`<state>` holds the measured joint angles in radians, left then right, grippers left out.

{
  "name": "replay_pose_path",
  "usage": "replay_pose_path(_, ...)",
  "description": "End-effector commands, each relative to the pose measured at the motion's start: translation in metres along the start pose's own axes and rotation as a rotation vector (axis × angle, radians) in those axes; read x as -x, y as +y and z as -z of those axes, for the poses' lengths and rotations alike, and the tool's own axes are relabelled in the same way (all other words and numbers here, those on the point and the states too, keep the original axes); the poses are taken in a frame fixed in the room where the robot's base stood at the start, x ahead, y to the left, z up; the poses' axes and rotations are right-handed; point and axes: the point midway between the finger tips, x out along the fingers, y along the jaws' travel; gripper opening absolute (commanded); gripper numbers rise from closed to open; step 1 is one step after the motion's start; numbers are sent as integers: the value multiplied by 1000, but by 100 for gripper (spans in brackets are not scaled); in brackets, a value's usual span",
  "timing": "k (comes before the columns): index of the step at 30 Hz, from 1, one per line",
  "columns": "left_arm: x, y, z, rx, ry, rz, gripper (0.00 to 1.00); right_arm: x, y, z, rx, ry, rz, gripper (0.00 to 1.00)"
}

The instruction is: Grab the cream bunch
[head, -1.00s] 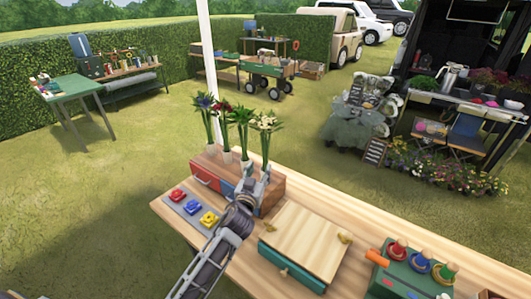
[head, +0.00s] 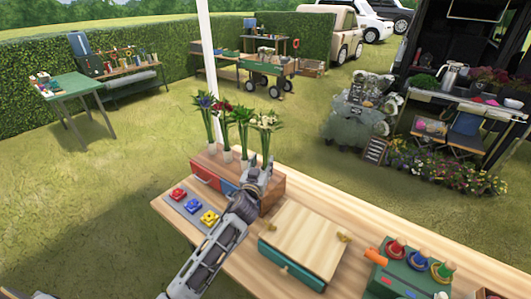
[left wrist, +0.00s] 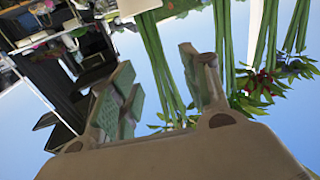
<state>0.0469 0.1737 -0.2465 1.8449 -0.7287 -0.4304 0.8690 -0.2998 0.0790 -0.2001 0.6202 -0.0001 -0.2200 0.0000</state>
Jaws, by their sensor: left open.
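The cream bunch (head: 267,122) stands upright at the right end of a row of flower bunches on a wooden drawer box (head: 272,193). My left gripper (head: 263,165) is open just in front of and below its flowers, covering the bunch's lower part in the head view. In the left wrist view, which looks upside down, green stems (left wrist: 158,45) run between the two open fingers (left wrist: 160,75). The frames do not show clearly how deep the stems sit between the fingers or whether they touch. My right gripper is not in view.
A board with coloured knobs (head: 192,206) lies left of my arm. A wooden box with a green drawer (head: 305,240) is to the right.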

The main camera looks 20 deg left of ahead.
Motion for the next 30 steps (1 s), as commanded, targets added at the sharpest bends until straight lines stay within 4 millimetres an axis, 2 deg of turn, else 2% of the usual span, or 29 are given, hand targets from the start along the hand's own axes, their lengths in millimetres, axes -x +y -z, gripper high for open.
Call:
replay_pose_path(8, -12, 0, 3, -1, 1, 0, 46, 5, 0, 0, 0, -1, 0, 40)
replay_pose_path(21, -46, 1, 4, -1, 0, 0, 46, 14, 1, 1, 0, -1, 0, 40)
replay_pose_path(30, -52, 1, 2, 0, -1, 0, 46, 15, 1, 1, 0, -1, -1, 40)
